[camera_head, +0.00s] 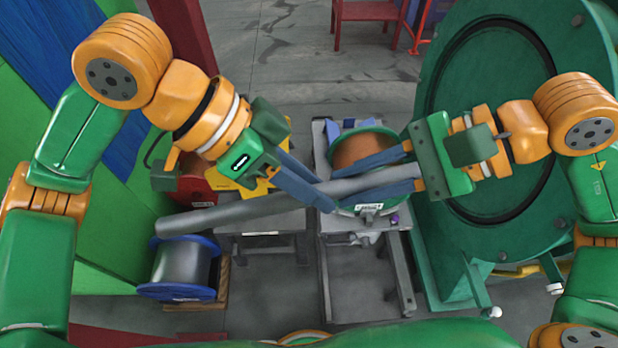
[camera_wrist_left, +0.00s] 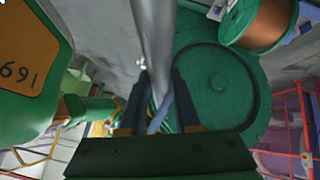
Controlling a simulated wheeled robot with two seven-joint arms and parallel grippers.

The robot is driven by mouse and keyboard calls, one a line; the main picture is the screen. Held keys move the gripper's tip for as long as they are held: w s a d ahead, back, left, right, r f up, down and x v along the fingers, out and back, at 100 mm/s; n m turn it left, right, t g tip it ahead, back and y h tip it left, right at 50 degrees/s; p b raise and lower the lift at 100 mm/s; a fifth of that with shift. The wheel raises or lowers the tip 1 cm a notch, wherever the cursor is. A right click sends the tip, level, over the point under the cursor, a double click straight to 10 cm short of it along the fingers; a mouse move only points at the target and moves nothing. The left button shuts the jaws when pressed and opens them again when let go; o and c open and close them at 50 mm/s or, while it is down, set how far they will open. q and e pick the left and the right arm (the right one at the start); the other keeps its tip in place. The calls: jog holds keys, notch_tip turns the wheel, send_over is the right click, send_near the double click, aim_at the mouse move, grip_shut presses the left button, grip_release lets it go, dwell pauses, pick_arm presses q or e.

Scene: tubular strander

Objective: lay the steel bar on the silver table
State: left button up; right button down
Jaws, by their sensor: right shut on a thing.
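The steel bar (camera_head: 235,212) is a long grey rod, held slanting above the tables, its left end lower in the picture over a blue-flanged reel. My right gripper (camera_head: 365,182) is shut on its right part. My left gripper (camera_head: 325,194) is open, its fingers at either side of the bar near the middle. In the left wrist view the bar (camera_wrist_left: 155,40) runs between the left fingers (camera_wrist_left: 160,95); contact is unclear. A silver-grey table (camera_head: 275,222) stands below the bar, left of centre. Part of its top is hidden by the bar and my left gripper.
A grey stand (camera_head: 335,228) right of the table carries a copper-wire spool (camera_head: 362,150). The blue-flanged reel (camera_head: 180,262) stands at lower left. The large green machine ring (camera_head: 440,90) fills the right. Grey floor (camera_head: 270,300) shows in front.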

pick_arm(q)
grip_shut()
dwell(1.0)
pick_arm(e)
jog(key=c, duration=0.6)
grip_release()
